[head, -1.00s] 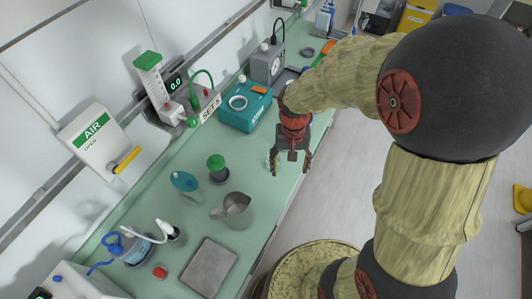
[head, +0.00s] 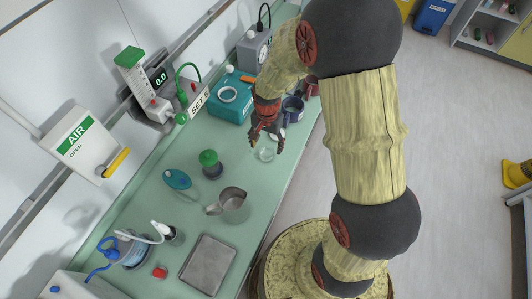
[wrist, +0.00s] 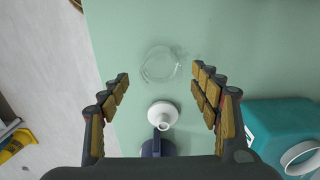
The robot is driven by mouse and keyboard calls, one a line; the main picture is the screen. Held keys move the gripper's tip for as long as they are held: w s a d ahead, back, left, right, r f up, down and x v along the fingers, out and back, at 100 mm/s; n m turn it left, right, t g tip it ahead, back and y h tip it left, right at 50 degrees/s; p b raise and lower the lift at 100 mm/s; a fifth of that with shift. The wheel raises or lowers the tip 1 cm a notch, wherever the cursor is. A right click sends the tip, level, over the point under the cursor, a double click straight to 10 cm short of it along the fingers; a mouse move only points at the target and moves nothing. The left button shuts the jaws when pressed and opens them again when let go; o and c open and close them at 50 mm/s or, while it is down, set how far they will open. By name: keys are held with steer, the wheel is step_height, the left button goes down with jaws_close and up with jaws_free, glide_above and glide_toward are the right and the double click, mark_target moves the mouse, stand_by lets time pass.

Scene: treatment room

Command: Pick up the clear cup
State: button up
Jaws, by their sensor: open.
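The clear cup (head: 266,155) is see-through and stands on the green bench top near its front edge. It also shows in the wrist view as a faint ring (wrist: 160,66), ahead of and roughly between the fingertips. My gripper (head: 267,146) is open and empty, with its fingers pointing down just over the cup. In the wrist view my gripper (wrist: 161,74) has its two fingers wide apart. The gap in height between fingertips and cup is hard to judge.
A white round piece (wrist: 163,114) lies between the fingers, closer to the palm. A dark blue mug (head: 292,109) and a teal box (head: 231,108) stand behind the gripper. A metal jug (head: 232,204), a green-capped jar (head: 210,163) and a grey tray (head: 208,264) stand nearer.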

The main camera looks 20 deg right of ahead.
mark_target(266, 150)
steer(key=f, duration=0.4)
steer(key=shift+a+f+b, duration=0.15)
steer(key=shift+a+b, duration=0.05)
steer(key=shift+b, duration=0.1)
steer(key=shift+s, duration=0.1)
steer(key=shift+c, duration=1)
steer(key=c, duration=1.1)
steer(key=shift+r, duration=0.3)
